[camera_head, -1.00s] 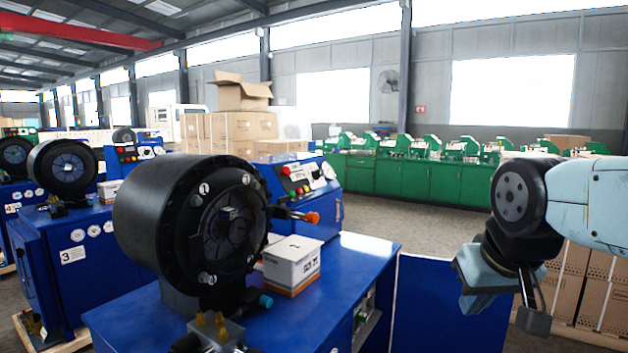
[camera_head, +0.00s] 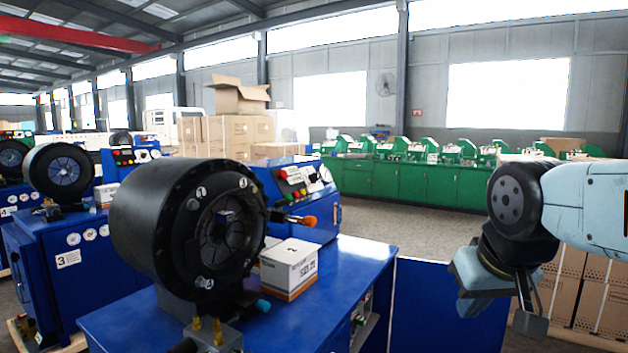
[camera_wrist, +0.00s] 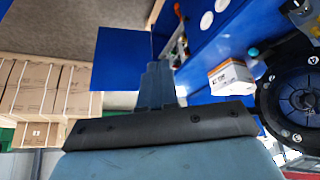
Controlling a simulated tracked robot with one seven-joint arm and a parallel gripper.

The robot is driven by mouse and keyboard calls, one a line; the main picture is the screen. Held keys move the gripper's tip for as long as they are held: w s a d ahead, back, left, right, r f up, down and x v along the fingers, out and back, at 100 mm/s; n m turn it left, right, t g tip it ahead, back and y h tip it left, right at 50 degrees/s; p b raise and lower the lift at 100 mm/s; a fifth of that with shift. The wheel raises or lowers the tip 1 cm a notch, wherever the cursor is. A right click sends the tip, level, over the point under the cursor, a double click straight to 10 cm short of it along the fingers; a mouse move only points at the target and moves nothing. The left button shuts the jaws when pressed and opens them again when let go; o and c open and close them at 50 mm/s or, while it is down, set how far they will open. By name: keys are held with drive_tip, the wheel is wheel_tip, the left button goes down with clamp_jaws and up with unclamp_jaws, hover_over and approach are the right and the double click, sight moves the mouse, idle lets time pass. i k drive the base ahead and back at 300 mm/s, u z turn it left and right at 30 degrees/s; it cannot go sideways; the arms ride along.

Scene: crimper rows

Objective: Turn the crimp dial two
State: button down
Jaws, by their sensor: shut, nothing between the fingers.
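The nearest crimper has a big round black crimping head (camera_head: 150,220) on a blue cabinet (camera_head: 330,288). Its round face also shows in the wrist view (camera_wrist: 296,92). Behind it stands a blue control box (camera_head: 338,207) with coloured buttons and pale round dials (camera_head: 313,172); I cannot read which dial is two. My gripper (camera_head: 530,318) hangs at the right, apart from the crimper, past the cabinet's right end. In the wrist view its fingers (camera_wrist: 157,80) are together and empty.
A white box (camera_head: 289,266) sits on the cabinet top beside the crimping head. An orange-tipped handle (camera_head: 308,221) sticks out near the control box. A second crimper marked 3 (camera_head: 62,172) stands at the left. Brown cartons (camera_head: 572,298) are stacked behind my gripper. Open floor (camera_head: 400,220) lies behind.

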sight(314, 178)
drive_tip(key=u, duration=0.05)
drive_tip(key=k, duration=1.1)
drive_tip(key=z, duration=0.6)
drive_tip(key=i, duration=2.25)
drive_tip(key=u, duration=0.75)
